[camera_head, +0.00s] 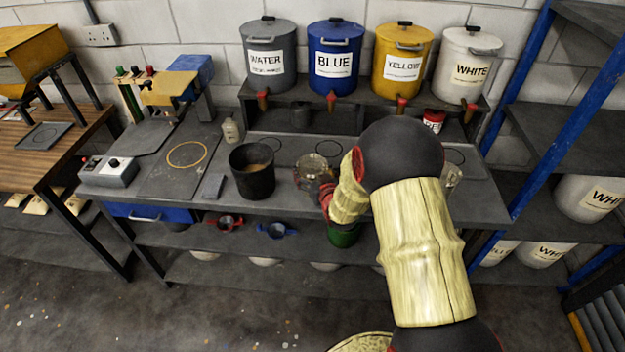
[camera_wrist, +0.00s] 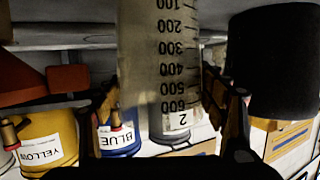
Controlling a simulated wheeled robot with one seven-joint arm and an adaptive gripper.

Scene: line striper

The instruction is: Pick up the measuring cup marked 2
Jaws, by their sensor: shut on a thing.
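The clear measuring cup (camera_wrist: 150,60) fills the middle of the wrist view, which is upside down. It has a scale in hundreds up to 600 and a label 2 near its rim. My gripper (camera_wrist: 160,92) has one finger on each side of the cup and is shut on it. The cup is upright. In the head view a clear round vessel (camera_head: 313,168), apparently this cup, is at the bench's middle beside my gripper (camera_head: 327,195). My wrist partly covers it. I cannot tell if its base touches the bench.
A black bucket (camera_head: 252,180) stands close left of the cup; it also shows in the wrist view (camera_wrist: 275,60). WATER (camera_head: 267,60), BLUE (camera_head: 335,60), YELLOW (camera_head: 402,60) and WHITE (camera_head: 467,65) drums stand on the shelf behind. Another clear vessel (camera_head: 453,178) is right of my arm.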

